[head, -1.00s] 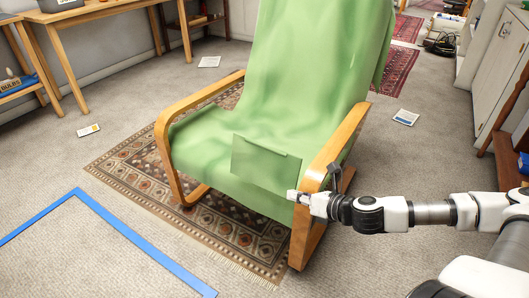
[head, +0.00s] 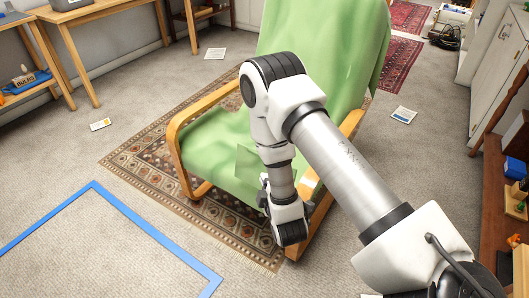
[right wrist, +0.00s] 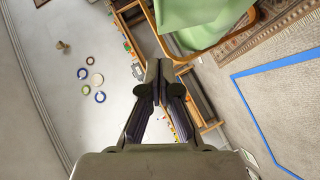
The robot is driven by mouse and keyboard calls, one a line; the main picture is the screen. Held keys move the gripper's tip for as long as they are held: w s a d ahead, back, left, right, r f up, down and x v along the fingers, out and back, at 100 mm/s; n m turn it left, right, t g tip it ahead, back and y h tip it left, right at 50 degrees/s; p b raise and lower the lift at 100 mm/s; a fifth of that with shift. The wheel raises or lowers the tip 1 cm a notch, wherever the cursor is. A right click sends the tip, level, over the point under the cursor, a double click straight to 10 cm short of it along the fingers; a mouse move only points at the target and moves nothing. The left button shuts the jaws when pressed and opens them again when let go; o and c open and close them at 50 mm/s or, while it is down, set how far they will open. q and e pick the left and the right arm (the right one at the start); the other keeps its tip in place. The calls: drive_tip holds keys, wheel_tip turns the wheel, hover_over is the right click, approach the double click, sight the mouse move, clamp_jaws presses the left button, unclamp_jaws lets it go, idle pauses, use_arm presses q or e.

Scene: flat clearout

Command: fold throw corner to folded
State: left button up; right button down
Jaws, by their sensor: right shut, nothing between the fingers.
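A green throw (head: 330,45) covers the wooden armchair (head: 215,97), over its back and seat. A darker, flat squarish flap of the throw (head: 247,163) shows at the seat's front, partly hidden behind my right arm. My right gripper (right wrist: 159,68) is shut and empty in the right wrist view, its fingertips together. Part of the throw (right wrist: 190,18) shows beyond them, apart from the fingers. In the head view my right forearm and wrist stand before the chair's front and hide much of the seat. My left gripper is not in view.
The chair stands on a patterned rug (head: 135,160). Blue tape (head: 150,236) marks the floor at lower left. Wooden tables stand at back left, a wooden shelf (head: 492,210) at right. A paper (head: 403,115) lies right of the chair. Floor left of the rug is mostly clear.

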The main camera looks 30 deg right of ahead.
drive_tip(key=s+d+f+b+x, duration=0.1)
drive_tip(key=d+b+x, duration=0.1)
drive_tip(key=x, duration=1.1)
drive_tip(key=shift+d, duration=0.15)
